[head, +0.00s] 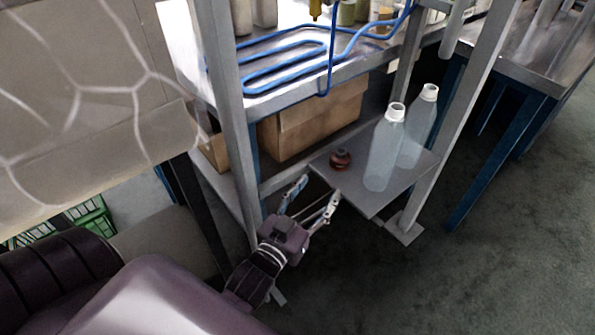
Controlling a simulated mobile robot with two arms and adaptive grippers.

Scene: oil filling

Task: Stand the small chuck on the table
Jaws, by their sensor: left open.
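A small reddish-brown round part (340,160), which looks like the small chuck, sits on a grey low shelf board (372,204) of the metal rack. I cannot make out its exact shape or which way up it is. My left gripper (313,192) is open and empty at the front left edge of that board. Its two fingers point toward the brown part, with a clear gap between them and it. My right gripper is not in view.
Two clear bottles (382,152) stand right of the brown part. Cardboard boxes (310,122) lie behind it. A rack post (226,110) rises left of my gripper, and the upper shelf with blue tubing (285,72) is above. Open floor (500,260) lies at right.

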